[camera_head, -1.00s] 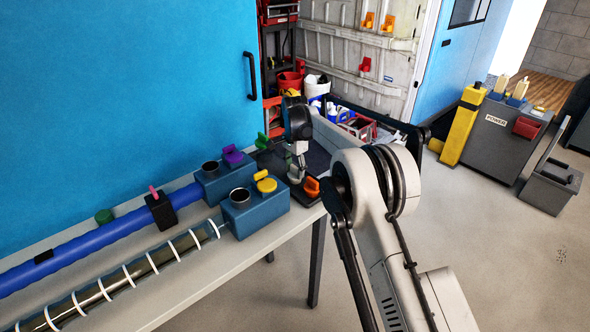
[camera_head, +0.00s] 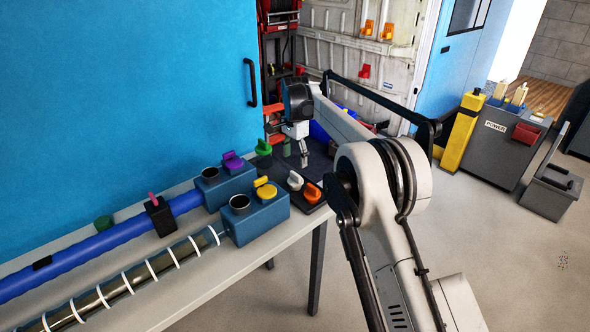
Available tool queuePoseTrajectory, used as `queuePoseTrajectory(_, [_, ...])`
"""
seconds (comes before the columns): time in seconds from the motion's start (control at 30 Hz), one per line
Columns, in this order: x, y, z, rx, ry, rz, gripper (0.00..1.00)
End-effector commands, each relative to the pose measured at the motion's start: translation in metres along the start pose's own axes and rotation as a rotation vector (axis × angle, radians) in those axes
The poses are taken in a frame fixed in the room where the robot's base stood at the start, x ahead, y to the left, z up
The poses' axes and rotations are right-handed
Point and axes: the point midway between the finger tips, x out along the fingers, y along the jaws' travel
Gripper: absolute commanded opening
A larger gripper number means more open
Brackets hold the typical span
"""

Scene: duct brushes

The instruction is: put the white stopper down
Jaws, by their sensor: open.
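The white stopper (camera_head: 295,181) stands on the dark tray (camera_head: 318,158) at the end of the table, between the orange stopper (camera_head: 312,193) and the green stopper (camera_head: 264,148). My gripper (camera_head: 304,161) is open and empty. It hangs fingers down above the tray, behind the white stopper in the picture and apart from it.
A yellow stopper (camera_head: 266,189) and a purple stopper (camera_head: 233,161) sit on blue boxes with open dark ports. A blue duct (camera_head: 110,237) and a clear ringed duct (camera_head: 130,277) run along the table (camera_head: 245,262). A blue wall stands behind.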

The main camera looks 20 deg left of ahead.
Motion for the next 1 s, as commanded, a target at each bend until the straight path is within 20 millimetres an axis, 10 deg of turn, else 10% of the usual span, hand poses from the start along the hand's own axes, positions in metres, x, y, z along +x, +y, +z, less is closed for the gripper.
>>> queuePoseTrajectory(0.67, [-0.043, 0.002, -0.002, -0.001, 0.001, -0.002, 0.58])
queuePoseTrajectory(1.0, [-0.118, 0.065, -0.037, -0.058, 0.042, -0.062, 0.58])
